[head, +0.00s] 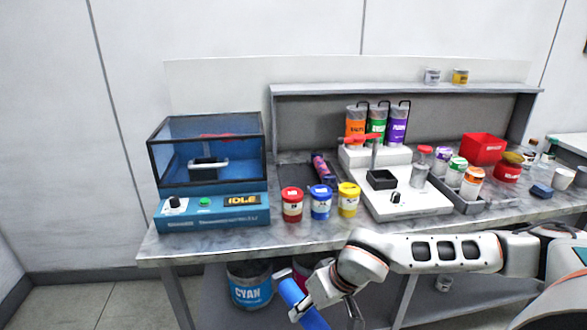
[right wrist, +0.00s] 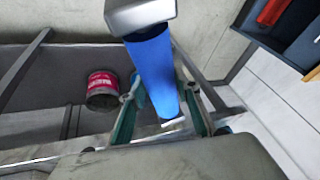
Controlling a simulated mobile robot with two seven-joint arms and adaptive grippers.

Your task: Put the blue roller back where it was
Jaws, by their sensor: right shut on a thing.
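The blue roller (head: 299,302) is a plain blue cylinder, held tilted low in front of the bench in the head view. In the right wrist view the roller (right wrist: 151,68) runs between the two teal-padded fingers, with a grey block at its upper end. My right gripper (head: 318,298) is shut on the roller; it also shows in the right wrist view (right wrist: 163,98). The arm and hand hide part of the roller in the head view. My left gripper is not in view. I cannot make out an empty place for the roller.
The bench top (head: 240,240) holds a blue machine (head: 212,213) reading IDLE, red (head: 292,204), blue (head: 321,203) and yellow (head: 348,200) jars, and a white dispenser (head: 400,200). A cyan bucket (head: 250,287) stands on the lower shelf. A magenta bucket (right wrist: 102,90) is close by.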

